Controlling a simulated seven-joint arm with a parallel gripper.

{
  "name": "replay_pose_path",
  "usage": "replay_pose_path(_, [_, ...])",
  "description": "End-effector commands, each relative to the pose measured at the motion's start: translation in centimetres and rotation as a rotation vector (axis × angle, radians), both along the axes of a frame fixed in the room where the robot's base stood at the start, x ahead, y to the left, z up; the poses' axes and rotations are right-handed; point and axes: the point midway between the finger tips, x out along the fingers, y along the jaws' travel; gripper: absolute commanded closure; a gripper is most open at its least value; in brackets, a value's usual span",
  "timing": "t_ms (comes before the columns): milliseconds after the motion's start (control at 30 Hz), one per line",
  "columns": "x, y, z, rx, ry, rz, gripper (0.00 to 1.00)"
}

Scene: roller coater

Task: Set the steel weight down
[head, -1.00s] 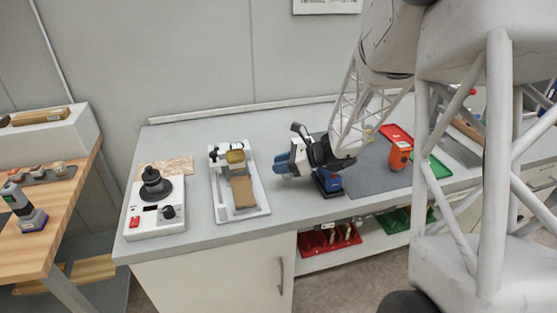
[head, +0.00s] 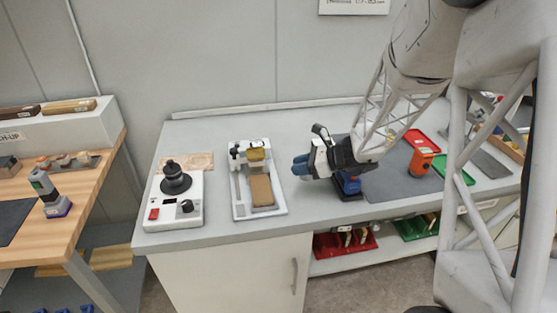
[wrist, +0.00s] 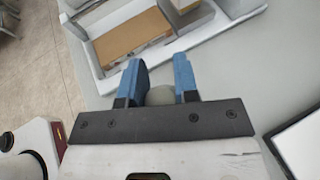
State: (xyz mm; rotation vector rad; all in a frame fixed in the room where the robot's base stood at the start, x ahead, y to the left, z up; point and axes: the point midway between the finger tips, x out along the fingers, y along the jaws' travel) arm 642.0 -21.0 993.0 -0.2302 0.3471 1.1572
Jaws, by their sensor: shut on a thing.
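My gripper (head: 300,167) is over the bench, just right of the roller coater's white tray (head: 238,212). In the wrist view its two blue fingers (wrist: 160,78) are shut on a grey, rounded thing, which I take to be the steel weight (wrist: 160,96). Only part of the weight shows between the fingers, and in the head view it is hidden by the gripper. The white tray holds a brown board (head: 262,190) and a yellowish block (head: 255,155) at its back end. The tray's frame and board also show beyond the fingertips in the wrist view (wrist: 130,38).
A white device with a black knob (head: 175,182) stands left of the tray. A blue-and-black holder (head: 348,184) is close right of the gripper. An orange device (head: 421,162) and red and green trays are farther right. Bare grey bench lies in front of the gripper.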

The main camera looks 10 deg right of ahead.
Motion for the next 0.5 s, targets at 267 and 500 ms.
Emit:
replay_pose_path(267, [-0.8, 2.6, 2.0, -0.001, -0.004, 0.004, 1.00])
replay_pose_path(500, [-2.4, 6.2, 4.7, -0.002, -0.003, 0.007, 1.00])
